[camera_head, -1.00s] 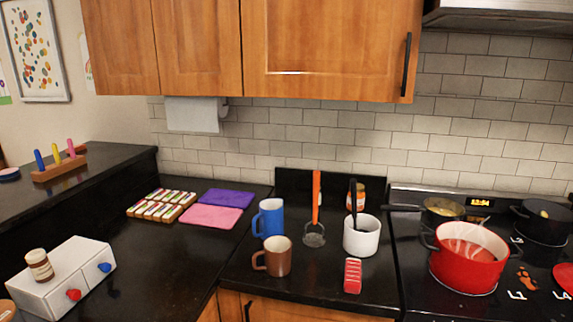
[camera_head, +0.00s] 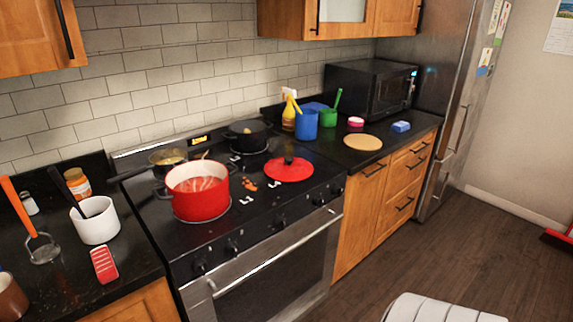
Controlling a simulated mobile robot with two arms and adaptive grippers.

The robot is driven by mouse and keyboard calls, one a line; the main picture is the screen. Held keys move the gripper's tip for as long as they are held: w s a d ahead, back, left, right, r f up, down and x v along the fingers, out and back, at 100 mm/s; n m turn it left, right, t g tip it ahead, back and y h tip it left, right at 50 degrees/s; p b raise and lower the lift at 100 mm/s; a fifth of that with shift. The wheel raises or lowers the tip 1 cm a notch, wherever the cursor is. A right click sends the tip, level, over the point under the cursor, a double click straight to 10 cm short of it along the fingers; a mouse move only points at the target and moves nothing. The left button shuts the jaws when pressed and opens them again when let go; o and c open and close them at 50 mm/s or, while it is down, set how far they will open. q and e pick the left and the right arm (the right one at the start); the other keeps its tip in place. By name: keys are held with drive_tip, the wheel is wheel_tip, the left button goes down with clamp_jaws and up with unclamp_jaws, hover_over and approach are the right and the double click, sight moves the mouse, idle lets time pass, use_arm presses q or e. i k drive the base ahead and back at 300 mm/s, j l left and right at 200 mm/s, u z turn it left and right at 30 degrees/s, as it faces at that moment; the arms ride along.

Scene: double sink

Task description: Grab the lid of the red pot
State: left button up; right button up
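The red pot (camera_head: 200,194) stands uncovered on the front left of the black stove, with reddish contents showing inside. A flat round red lid (camera_head: 291,170) with a dark knob (camera_head: 288,160) lies on the stove to the right of the pot, apart from it. Neither of my grippers shows in the head view, so I cannot see whether they are open or shut.
A pan (camera_head: 168,160) and a black pot (camera_head: 248,135) stand at the back of the stove. Left of it are a white container (camera_head: 97,222) and a red-and-white item (camera_head: 104,264). Right of it are a blue container (camera_head: 306,124), a round board (camera_head: 363,142) and a microwave (camera_head: 372,90).

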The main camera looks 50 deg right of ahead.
sight(286, 170)
drive_tip(key=z, duration=1.6)
drive_tip(key=k+l+z, duration=0.05)
